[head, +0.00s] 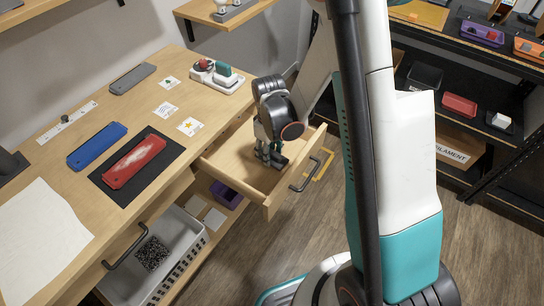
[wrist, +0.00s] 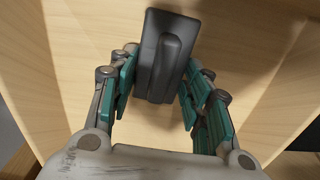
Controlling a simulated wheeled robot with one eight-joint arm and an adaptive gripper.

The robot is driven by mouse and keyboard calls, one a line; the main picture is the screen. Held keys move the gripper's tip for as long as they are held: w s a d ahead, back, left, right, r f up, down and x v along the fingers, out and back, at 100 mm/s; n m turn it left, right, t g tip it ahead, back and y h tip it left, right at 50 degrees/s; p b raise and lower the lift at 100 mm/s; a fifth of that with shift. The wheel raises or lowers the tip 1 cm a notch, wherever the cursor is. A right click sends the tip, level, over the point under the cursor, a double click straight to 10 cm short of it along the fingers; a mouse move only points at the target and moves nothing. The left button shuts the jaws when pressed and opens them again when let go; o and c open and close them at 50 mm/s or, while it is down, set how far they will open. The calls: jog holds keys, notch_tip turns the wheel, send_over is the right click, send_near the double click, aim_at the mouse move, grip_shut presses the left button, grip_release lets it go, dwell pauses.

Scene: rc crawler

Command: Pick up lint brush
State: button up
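A dark grey block with a raised ridge-like handle, which looks like the lint brush (wrist: 168,58), lies in the open wooden drawer (head: 237,167). In the wrist view it sits between the fingers of my gripper (wrist: 160,85), slightly tilted. My gripper is open, with one teal-padded finger on each side of the block. I cannot tell whether either pad touches it. In the head view my gripper (head: 270,155) points down into the drawer, and only a dark bit of the block shows beside the fingertips.
The drawer walls and its front with a dark handle (head: 305,174) surround my gripper closely. The desk above holds a blue case (head: 97,145), a red case (head: 134,163) on a black mat and a white tray (head: 217,77). A grey basket (head: 160,255) stands below.

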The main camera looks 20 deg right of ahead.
notch_tip(320, 180, up, 20)
jog(key=p, duration=0.7)
jog(key=shift+o, duration=1.1)
jog(key=shift+c, duration=0.5)
